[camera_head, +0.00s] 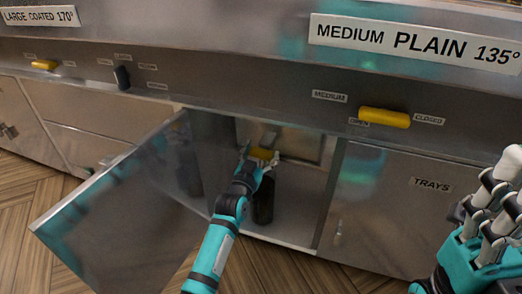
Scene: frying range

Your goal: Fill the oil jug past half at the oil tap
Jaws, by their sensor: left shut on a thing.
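My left gripper (261,159) reaches into the open cabinet below the counter. A dark, upright cylindrical thing (263,204), probably the oil jug, stands on the cabinet floor just below this gripper. Its top is hidden by the gripper and wrist, and the oil level cannot be seen. My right gripper (492,198) is at the right edge, in front of the closed trays door, away from the cabinet opening; its jaw state is unclear.
The metal cabinet door (115,215) stands open to the left. The trays door (400,205) is closed. A yellow lever (384,117) sits on the panel above, beside a "closed" label. The wooden floor (20,225) is clear at left.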

